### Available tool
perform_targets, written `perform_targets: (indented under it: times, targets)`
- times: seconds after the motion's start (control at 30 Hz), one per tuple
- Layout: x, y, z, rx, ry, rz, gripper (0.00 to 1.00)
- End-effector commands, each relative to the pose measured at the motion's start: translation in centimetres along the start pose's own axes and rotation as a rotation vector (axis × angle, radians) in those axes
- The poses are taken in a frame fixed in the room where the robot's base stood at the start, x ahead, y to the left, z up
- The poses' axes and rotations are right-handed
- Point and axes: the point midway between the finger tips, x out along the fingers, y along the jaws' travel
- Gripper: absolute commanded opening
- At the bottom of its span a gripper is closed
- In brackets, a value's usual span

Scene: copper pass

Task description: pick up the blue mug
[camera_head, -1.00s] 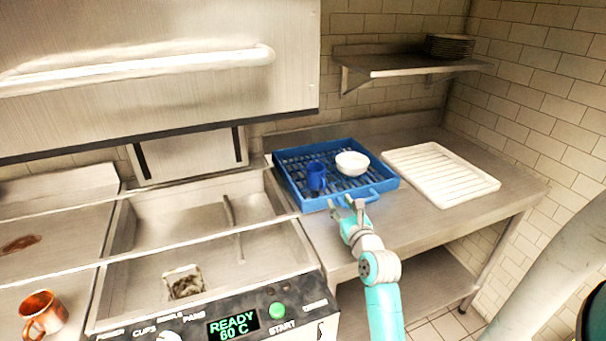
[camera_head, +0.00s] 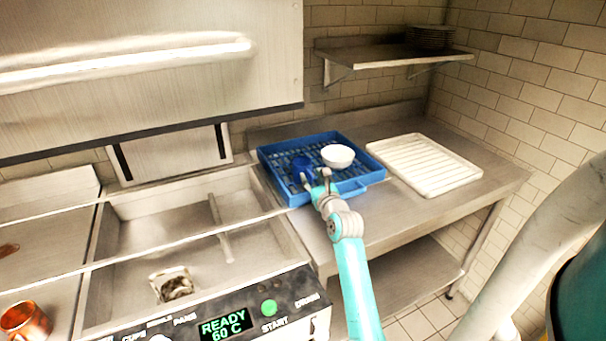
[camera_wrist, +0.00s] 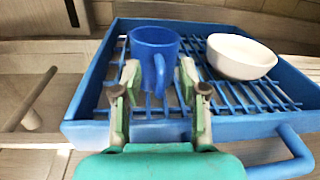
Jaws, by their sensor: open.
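The blue mug (camera_wrist: 153,46) stands upright in the blue rack in the wrist view, its handle turned toward my gripper (camera_wrist: 158,82). My gripper is open, with one finger on each side of the handle in that picture; I cannot tell whether they touch the mug. In the head view the blue mug (camera_head: 301,166) shows at the rack's left side, partly hidden behind my gripper (camera_head: 316,177). The blue rack (camera_head: 277,190) sits on the steel counter.
A white bowl (camera_head: 338,155) stands in the rack, right of the mug. A white ribbed tray (camera_head: 425,165) lies on the counter to the right. A shelf (camera_head: 392,54) with stacked plates (camera_head: 429,37) hangs above. A copper mug (camera_head: 27,320) stands at lower left.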

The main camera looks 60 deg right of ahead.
Motion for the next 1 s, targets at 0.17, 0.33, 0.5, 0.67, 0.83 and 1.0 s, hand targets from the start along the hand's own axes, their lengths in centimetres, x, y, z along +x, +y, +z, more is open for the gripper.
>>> perform_targets:
  times: [0.17,0.33,0.5,0.67,0.83,1.0]
  targets:
    - [1.0,-0.01,0.0,0.0,0.0,0.0,0.42]
    - [0.98,-0.01,-0.01,0.0,0.0,0.0,0.42]
    - [0.97,0.0,-0.01,0.0,0.0,0.0,0.05]
    - [0.96,-0.01,-0.01,0.0,0.0,0.0,0.0]
    - [0.96,-0.02,0.07,-0.001,-0.002,-0.001,0.0]
    - [0.97,-0.08,0.61,-0.002,-0.003,-0.001,0.0]
